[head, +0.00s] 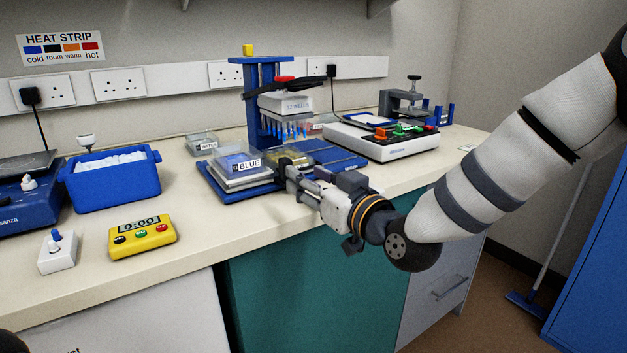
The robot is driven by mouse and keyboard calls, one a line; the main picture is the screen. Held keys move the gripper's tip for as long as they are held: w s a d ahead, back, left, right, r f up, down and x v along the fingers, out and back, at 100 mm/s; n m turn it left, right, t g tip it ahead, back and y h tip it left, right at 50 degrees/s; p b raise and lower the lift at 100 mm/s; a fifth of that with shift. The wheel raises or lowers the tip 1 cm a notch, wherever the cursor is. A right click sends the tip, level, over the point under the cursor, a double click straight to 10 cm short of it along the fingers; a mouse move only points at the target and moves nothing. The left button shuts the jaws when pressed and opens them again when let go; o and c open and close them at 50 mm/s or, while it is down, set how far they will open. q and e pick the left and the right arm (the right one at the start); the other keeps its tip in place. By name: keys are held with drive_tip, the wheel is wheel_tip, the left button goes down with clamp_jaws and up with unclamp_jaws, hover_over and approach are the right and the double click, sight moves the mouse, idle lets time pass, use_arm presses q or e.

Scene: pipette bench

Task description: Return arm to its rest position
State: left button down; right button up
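My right arm comes in from the upper right and reaches over the front edge of the bench (60,290). My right gripper (284,170) points left, at the right side of the box labelled BLUE (240,166). A yellowish clear box (290,158) is just behind the gripper's tips. The finger ends are small and partly hidden against these boxes, so I cannot tell if they are open, shut or touching anything. My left gripper is not in view; a dark shape shows at the bottom left corner.
A blue multi-channel pipette stand (262,75) stands behind the boxes. A white device (378,141) is to the right. A blue ice tub (112,180), a yellow timer (142,236) and a white switch box (56,253) are on the left. The front middle of the bench is clear.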

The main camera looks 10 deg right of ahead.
drive_tip(key=shift+v, duration=0.8)
drive_tip(key=s+d+f+m+g+h+p, duration=0.1)
drive_tip(key=s+f+g, duration=0.3)
drive_tip(key=s+f, duration=0.65)
drive_tip(key=s+d+f+m+g+h, duration=0.15)
drive_tip(key=s+f+g, duration=0.4)
drive_tip(key=f, duration=1.05)
use_arm(q)
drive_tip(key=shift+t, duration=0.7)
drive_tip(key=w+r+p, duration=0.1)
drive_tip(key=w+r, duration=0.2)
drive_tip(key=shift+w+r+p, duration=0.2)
drive_tip(key=shift+p, duration=0.2)
use_arm(e)
drive_tip(key=s+d+f+g+h, duration=0.1)
drive_tip(key=s+d+f+g, duration=0.1)
drive_tip(key=s, duration=1)
drive_tip(key=s+d+f+m+g+h, duration=0.1)
drive_tip(key=s+f+g, duration=0.3)
drive_tip(key=s, duration=0.8)
drive_tip(key=s+d+f+m+g+h, duration=0.1)
drive_tip(key=s+d+f+g, duration=0.2)
drive_tip(key=s, duration=0.9)
drive_tip(key=shift+d+f+g+h, duration=0.25)
drive_tip(key=shift+d+g+h, duration=0.1)
drive_tip(key=shift+g, duration=0.1)
